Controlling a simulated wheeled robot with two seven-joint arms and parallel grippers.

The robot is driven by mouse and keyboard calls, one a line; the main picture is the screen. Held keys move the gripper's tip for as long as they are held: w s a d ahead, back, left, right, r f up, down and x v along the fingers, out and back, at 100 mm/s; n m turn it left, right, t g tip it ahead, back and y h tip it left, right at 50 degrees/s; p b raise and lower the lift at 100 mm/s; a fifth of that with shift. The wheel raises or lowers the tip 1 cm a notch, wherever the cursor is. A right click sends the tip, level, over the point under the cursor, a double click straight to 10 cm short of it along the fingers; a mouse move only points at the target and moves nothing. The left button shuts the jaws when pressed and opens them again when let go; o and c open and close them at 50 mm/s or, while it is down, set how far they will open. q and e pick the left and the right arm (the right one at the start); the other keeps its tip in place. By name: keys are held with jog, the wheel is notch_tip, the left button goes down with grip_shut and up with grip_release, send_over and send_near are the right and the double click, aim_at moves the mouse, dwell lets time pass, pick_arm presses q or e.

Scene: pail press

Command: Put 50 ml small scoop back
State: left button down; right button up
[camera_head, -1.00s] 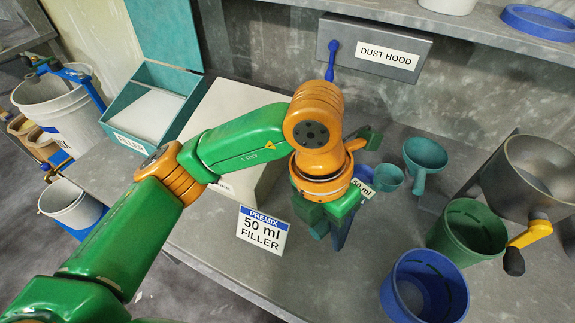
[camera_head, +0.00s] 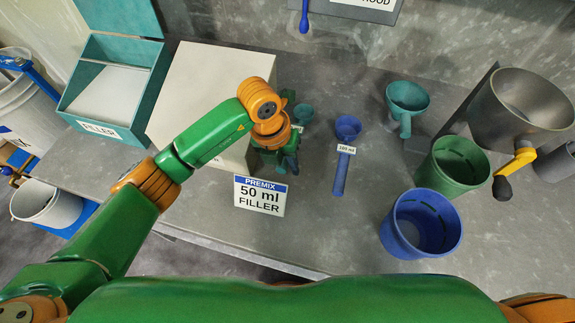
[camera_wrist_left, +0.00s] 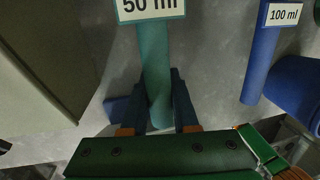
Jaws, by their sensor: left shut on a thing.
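The 50 ml small scoop is teal, with a small round bowl (camera_head: 303,112) on the bench between the white block and a blue scoop. Its teal handle (camera_wrist_left: 154,55) carries a "50 ml" label in the left wrist view. My left gripper (camera_head: 289,160) is shut on that handle, and its dark fingers (camera_wrist_left: 160,100) stand on either side of it. The gripper hides most of the scoop in the head view. I cannot tell whether the scoop touches the bench. A "PREMIX 50 ml FILLER" sign (camera_head: 260,196) stands in front. My right gripper is not in view.
The blue 100 ml scoop (camera_head: 341,168) lies close on the right. The white block (camera_head: 205,90) is close on the left. A teal funnel-like scoop (camera_head: 408,97), green pail (camera_head: 455,165), blue pail (camera_head: 421,224) and grey cranked drum (camera_head: 520,105) stand further right.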

pick_arm(q)
jog(key=shift+s+f+p, duration=0.15)
jog(key=shift+f+p, duration=0.15)
jog(key=shift+f, duration=0.8)
jog(key=c, duration=0.7)
grip_release()
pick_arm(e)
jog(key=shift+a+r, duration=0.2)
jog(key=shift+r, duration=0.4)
pick_arm(q)
jog(key=r+b, duration=0.1)
jog(key=r, duration=0.3)
jog(key=a+r+b, duration=0.1)
jog(key=r, duration=0.3)
jog(key=a+r+b, duration=0.1)
jog(key=r, duration=0.2)
jog(key=shift+s+a+r, duration=0.1)
jog(key=shift+r, duration=0.3)
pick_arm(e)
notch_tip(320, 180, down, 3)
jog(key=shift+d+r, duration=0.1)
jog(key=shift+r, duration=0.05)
